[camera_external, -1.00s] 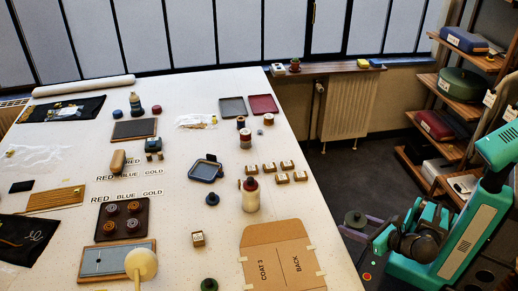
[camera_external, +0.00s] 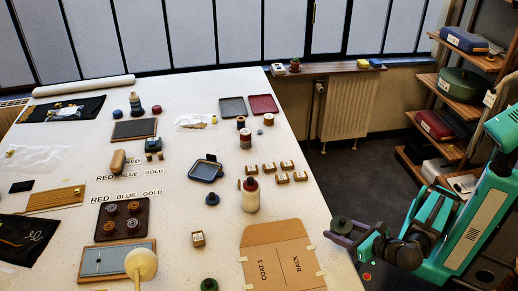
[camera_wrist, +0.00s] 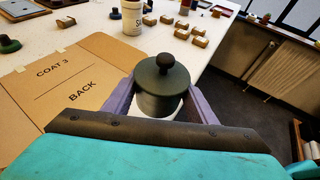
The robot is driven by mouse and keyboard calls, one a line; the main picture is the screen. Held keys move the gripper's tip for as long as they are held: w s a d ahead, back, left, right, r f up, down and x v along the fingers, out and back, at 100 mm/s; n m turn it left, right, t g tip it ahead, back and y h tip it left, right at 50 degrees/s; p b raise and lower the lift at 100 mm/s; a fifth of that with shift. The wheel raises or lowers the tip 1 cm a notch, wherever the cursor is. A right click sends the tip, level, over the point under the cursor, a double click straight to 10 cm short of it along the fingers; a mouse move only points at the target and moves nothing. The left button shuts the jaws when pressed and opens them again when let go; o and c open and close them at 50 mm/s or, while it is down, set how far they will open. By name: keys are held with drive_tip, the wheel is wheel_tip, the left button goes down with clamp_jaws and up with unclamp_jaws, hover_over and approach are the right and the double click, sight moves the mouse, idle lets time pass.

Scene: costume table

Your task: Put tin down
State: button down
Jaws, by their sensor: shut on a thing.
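The tin is a small dark green round pot with a knobbed lid (camera_wrist: 160,85). It also shows in the external view (camera_external: 341,225), just off the table's right edge. My gripper (camera_external: 338,236) is shut on it, with a purple finger on each side in the wrist view. The tin is upright. In the wrist view the cardboard pattern marked COAT 3 BACK (camera_wrist: 62,82) lies to the left of the tin. The white table (camera_external: 300,205) lies left of my gripper in the external view.
Several small wooden blocks (camera_external: 284,178) and a white bottle with a red top (camera_external: 250,196) stand beyond the cardboard. A dark green knobbed object (camera_external: 209,285) is at the table's near side. A radiator (camera_external: 348,108) and shelves (camera_external: 450,88) stand to the right.

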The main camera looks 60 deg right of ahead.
sight(307, 254)
drive_tip(key=shift+w+a+r+p, duration=0.15)
drive_tip(key=shift+w+a+p, duration=0.8)
drive_tip(key=shift+p, duration=3.35)
drive_tip(key=shift+a+p, duration=0.2)
drive_tip(key=shift+p, duration=0.1)
drive_tip(key=w+a+p, duration=0.1)
drive_tip(key=p, duration=0.4)
drive_tip(key=shift+a, duration=0.35)
drive_tip(key=shift+w+a+p, duration=0.2)
drive_tip(key=shift+p, duration=0.4)
drive_tip(key=shift+w+a+f, duration=0.3)
drive_tip(key=shift+w+a, duration=0.35)
drive_tip(key=shift+a, duration=0.15)
drive_tip(key=shift+w+a+f, duration=0.25)
drive_tip(key=shift+w+a, duration=0.35)
drive_tip(key=shift+a, duration=0.15)
drive_tip(key=shift+w+a, duration=0.3)
drive_tip(key=shift+a, duration=0.1)
drive_tip(key=shift+w+a+f, duration=0.15)
drive_tip(key=shift+f, duration=0.05)
drive_tip(key=shift+f+p, duration=0.5)
drive_tip(key=shift+f, duration=1.1)
